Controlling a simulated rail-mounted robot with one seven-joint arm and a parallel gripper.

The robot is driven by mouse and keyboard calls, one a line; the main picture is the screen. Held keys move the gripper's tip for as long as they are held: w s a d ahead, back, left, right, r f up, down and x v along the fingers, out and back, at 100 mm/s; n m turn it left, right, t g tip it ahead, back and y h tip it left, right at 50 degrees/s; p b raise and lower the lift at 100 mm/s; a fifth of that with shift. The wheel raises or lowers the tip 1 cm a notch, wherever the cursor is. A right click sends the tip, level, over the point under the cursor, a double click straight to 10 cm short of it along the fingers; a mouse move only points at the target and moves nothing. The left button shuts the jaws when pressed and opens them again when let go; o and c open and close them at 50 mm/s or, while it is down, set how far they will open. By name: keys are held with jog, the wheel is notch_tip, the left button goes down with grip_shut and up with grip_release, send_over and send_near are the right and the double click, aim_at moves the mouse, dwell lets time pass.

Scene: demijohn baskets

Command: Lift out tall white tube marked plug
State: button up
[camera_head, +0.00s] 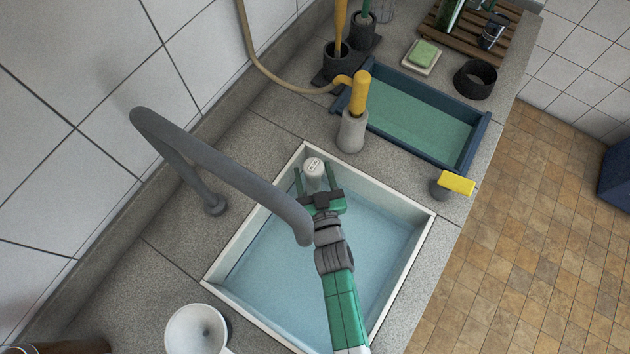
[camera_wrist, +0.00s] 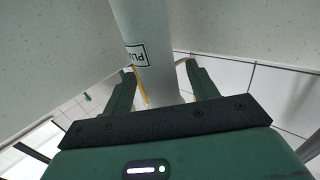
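The tall white tube (camera_head: 314,168) stands in the far corner of the sink (camera_head: 416,250), its round marked top showing in the head view. In the wrist view the tube (camera_wrist: 150,25) bears a black-framed label, partly readable as "PLU". My gripper (camera_head: 316,176) reaches over the water with its green fingers on either side of the tube. In the wrist view my gripper (camera_wrist: 158,68) is open, with the tube between the fingers and a gap visible on the right side. The tube's lower part is hidden in the head view.
A grey tap (camera_head: 220,165) arches over the sink, close to my arm in the picture. A grey holder with a yellow handle (camera_head: 352,130) stands just beyond the sink corner. A blue-rimmed basin (camera_head: 470,150), a yellow sponge (camera_head: 457,183) and a white funnel (camera_head: 195,330) are around it.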

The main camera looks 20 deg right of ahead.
aim_at(313, 167)
grip_shut()
notch_tip(313, 167, up, 10)
jog(key=p, duration=0.5)
